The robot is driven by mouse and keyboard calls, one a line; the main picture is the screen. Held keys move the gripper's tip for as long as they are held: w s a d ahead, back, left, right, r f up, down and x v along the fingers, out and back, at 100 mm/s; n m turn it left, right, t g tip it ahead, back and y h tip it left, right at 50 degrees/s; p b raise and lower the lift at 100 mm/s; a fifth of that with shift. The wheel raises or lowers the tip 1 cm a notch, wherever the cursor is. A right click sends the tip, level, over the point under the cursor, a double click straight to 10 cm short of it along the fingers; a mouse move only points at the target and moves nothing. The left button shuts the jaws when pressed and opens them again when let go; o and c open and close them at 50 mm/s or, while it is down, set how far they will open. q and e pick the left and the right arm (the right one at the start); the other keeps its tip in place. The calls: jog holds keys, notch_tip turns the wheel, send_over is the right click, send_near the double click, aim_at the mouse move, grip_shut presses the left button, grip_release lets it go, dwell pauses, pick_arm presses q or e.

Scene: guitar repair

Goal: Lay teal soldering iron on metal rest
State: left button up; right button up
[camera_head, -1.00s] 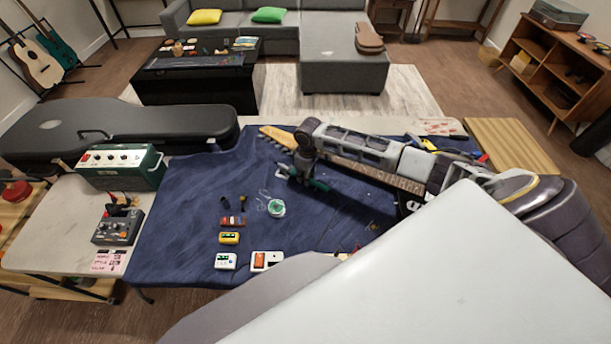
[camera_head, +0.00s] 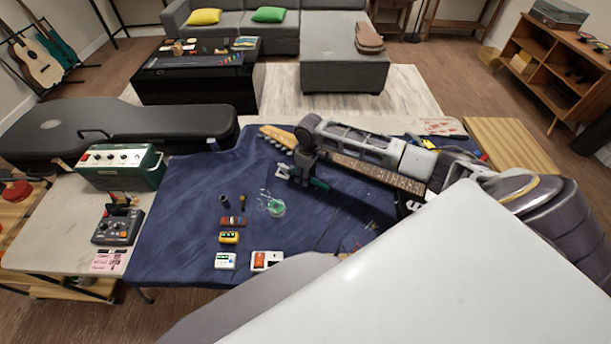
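My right arm reaches in from the right, over the guitar on the blue cloth. Its gripper (camera_head: 293,172) is low near the headstock end and appears closed around the teal soldering iron. The iron's teal handle (camera_head: 319,184) sticks out to the right of the fingers; its tip cannot be made out. A grey control box with knobs (camera_head: 117,227) stands on the left of the table, with a small dark holder (camera_head: 120,203) at its back. I cannot tell clearly whether this holder is the metal rest. My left gripper is not in view.
A green amplifier (camera_head: 120,166) and a black guitar case (camera_head: 120,125) stand at the left and back. The guitar neck (camera_head: 375,172) lies under my arm.

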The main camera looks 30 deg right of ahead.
notch_tip(320, 180, up, 11)
jog(key=shift+s+d, duration=0.15)
jog(key=shift+s, duration=0.15)
jog(key=shift+s+f, duration=0.1)
jog(key=shift+f, duration=0.1)
dwell(1.1)
